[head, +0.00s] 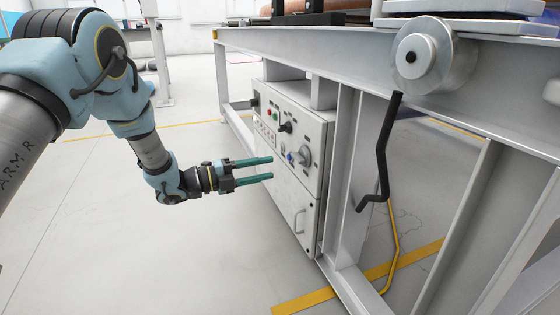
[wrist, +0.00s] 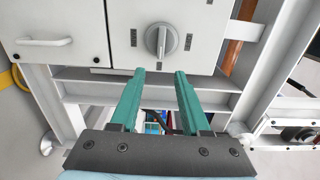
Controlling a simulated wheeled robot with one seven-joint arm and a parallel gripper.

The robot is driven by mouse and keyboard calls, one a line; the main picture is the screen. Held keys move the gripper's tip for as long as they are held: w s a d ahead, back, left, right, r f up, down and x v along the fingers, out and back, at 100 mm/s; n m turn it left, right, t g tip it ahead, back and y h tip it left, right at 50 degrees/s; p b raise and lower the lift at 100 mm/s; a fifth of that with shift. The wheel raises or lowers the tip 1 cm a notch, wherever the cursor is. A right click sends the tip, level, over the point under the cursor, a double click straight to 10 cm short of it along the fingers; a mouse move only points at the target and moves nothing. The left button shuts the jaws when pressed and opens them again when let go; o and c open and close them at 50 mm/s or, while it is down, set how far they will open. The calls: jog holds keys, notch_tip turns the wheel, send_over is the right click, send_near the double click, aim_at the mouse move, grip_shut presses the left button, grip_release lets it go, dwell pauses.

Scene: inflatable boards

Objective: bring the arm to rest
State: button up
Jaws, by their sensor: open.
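My gripper (head: 272,169) is open, with its two green fingers apart and nothing between them. In the head view it is held out in front of a grey control box (head: 318,205) and points toward its panel. In the wrist view the two fingertips (wrist: 158,72) stand apart below a grey rotary knob (wrist: 160,41) on the box face. I see no contact between the fingers and the box. The same knob shows in the head view (head: 305,156), turned so that its exact setting is hard to read.
The box hangs under a large grey steel frame (head: 300,55). A black crank handle (head: 384,150) and a metal roller (head: 424,56) are on the frame's right. A yellow bent bar (head: 392,240) reaches the floor. Floor (head: 150,255) left of the box is clear, with yellow lines.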

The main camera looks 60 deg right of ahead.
jog(key=shift+v, duration=1.1)
jog(key=w+a+r+n+t+y+p, duration=0.1)
jog(key=w+a+r+n+t, duration=0.1)
jog(key=w+a+n+t, duration=0.5)
jog(key=w+a+r+n+t+y+p, duration=0.1)
jog(key=w+a+r+n+t, duration=0.2)
jog(key=w, duration=0.8)
jog(key=w+a+r+n+t+p, duration=0.1)
jog(key=w+a+n+t+p, duration=0.1)
jog(key=w+a+n+t, duration=0.55)
jog(key=w+a+r+n+y+p, duration=0.15)
jog(key=a+n+y, duration=0.45)
jog(key=a, duration=0.7)
jog(key=w+a+r+n+y+p, duration=0.15)
jog(key=a+n+y, duration=0.25)
jog(key=a+n, duration=0.7)
jog(key=s+a+r+n+g+y+p, duration=0.25)
jog(key=s+a+n+g, duration=0.4)
jog(key=s+a, duration=1)
notch_tip(320, 180, up, 37)
jog(key=n+t+p, duration=0.1)
jog(key=p, duration=3.5)
jog(key=shift+w+a+p, duration=0.15)
jog(key=shift+w+p, duration=0.2)
jog(key=shift+w, duration=0.05)
